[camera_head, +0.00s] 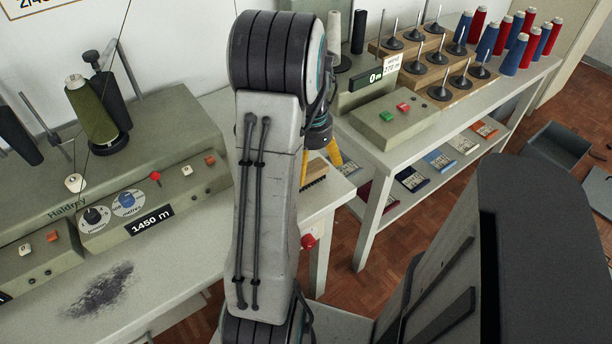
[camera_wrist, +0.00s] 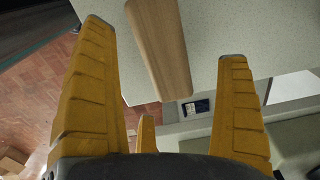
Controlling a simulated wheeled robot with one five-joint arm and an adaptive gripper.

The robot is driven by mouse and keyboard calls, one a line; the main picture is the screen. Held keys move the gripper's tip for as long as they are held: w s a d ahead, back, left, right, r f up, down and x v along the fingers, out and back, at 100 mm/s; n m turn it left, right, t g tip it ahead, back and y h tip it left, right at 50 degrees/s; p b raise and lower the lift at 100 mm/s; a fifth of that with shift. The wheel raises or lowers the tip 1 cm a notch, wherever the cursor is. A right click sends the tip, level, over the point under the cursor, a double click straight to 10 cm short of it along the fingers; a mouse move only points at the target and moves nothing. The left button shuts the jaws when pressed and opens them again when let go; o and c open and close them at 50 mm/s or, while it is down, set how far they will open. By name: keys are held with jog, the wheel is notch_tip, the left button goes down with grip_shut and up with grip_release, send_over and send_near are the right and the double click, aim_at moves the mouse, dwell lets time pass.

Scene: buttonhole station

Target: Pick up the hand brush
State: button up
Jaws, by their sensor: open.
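The hand brush (camera_wrist: 160,48) shows in the wrist view as a long pale-brown wooden piece on the light worktop, lying between my two yellow fingers. My gripper (camera_wrist: 165,40) is open, with a visible gap between each finger and the wood. The far end of the brush runs out of the top of the wrist view. In the head view, a small part of the brush (camera_head: 314,180) with dark bristles shows at the corner of the left table, beside my gripper (camera_head: 322,160). My arm hides the rest of it.
A winding machine (camera_head: 150,190) with dials and a green thread cone (camera_head: 90,112) stands on the left table. A second table at right holds a counter box (camera_head: 395,118) and several spools. A grey crate (camera_head: 556,146) is on the floor.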

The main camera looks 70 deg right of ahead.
aim_at(312, 171)
jog(key=shift+s+f, duration=0.1)
jog(key=shift+f, duration=2.15)
jog(key=shift+c, duration=0.4)
jog(key=c, duration=1.3)
jog(key=shift+o, duration=0.2)
jog(key=shift+r, duration=0.1)
jog(key=shift+r, duration=0.45)
notch_tip(312, 171, up, 3)
jog(key=shift+r, duration=0.15)
jog(key=s+a+r, duration=0.5)
jog(key=s+r, duration=0.1)
jog(key=s, duration=0.4)
jog(key=shift+s+a+r, duration=0.2)
jog(key=shift+a+r, duration=0.1)
jog(key=shift+r, duration=0.05)
